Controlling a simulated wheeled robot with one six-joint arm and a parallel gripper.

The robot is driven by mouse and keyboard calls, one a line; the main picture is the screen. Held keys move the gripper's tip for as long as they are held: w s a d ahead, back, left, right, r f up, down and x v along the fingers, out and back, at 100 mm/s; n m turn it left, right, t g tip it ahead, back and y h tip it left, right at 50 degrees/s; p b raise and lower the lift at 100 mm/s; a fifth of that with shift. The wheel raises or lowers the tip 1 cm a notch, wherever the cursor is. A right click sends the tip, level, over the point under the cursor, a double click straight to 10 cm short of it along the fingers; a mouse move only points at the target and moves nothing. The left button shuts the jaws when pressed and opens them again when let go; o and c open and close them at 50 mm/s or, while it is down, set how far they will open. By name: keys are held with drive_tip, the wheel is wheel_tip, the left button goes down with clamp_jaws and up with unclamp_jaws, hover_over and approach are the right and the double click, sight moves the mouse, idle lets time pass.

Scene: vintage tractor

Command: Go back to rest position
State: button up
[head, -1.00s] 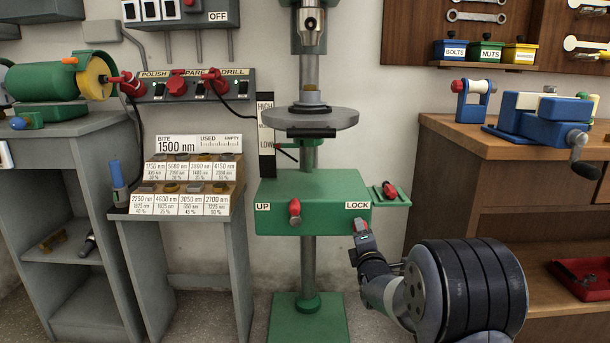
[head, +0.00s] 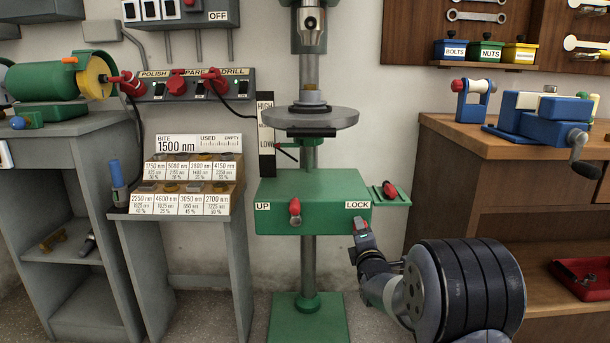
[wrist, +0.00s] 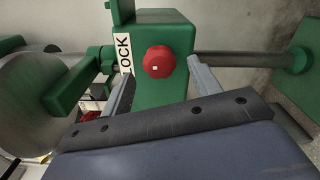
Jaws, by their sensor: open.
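The green drill press (head: 315,195) has a box with UP and LOCK labels on its front. My gripper (head: 360,226) is in front of the LOCK side, under the label. In the wrist view the two fingers of my gripper (wrist: 160,78) are apart, one on each side of a red round knob (wrist: 159,61) beside the LOCK label. No contact between fingers and knob is clear. The red UP handle (head: 295,210) hangs to the left. My arm reaches in from the lower right.
A round grey press table (head: 325,120) stands above the box. A small green side tray (head: 390,196) with a red-handled item is close to the right of my gripper. A wooden workbench (head: 470,142) is at the right. A grey stand with labelled bits (head: 180,212) is at the left.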

drive_tip(key=shift+w+d+r+m+p, duration=0.1)
drive_tip(key=shift+w+m+p, duration=0.4)
drive_tip(key=shift+m+p, duration=2.15)
drive_tip(key=shift+w+a+m+p, duration=0.1)
drive_tip(key=shift+w+m+p, duration=0.35)
drive_tip(key=shift+m+p, duration=2.2)
drive_tip(key=shift+w+d+r+m+p, duration=0.1)
drive_tip(key=shift+w+m+p, duration=0.8)
drive_tip(key=shift+m, duration=3.1)
drive_tip(key=shift+s+p, duration=0.35)
drive_tip(key=shift+s, duration=0.1)
